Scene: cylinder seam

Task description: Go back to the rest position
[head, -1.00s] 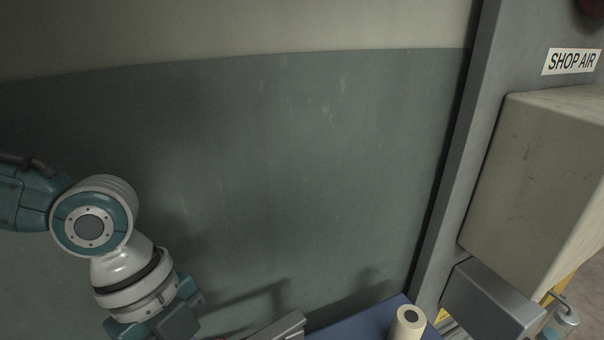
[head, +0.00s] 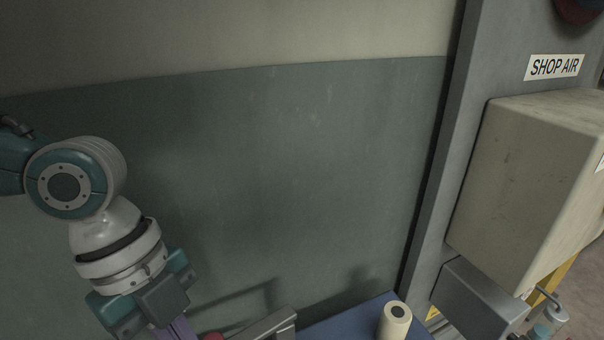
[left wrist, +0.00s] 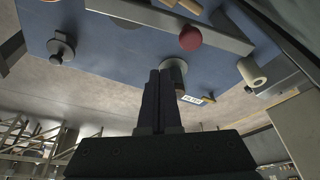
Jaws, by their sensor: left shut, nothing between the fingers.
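My left arm comes in from the left in the head view, with its gripper body (head: 150,298) at the lower left; the fingertips are cut off or unclear at the bottom edge. In the left wrist view the left gripper (left wrist: 160,76) has its two dark fingers together with nothing between them. The fingers overlap the view of a grey round piece (left wrist: 176,70) on the blue bench; whether they touch it I cannot tell. My right gripper shows in neither view.
The blue bench top (head: 345,322) carries a cream hollow cylinder (head: 395,322) and a grey bar (head: 268,326). The left wrist view shows a red round piece (left wrist: 192,38) and a dark knobbed fixture (left wrist: 62,48). A beige box (head: 530,180) stands out at right.

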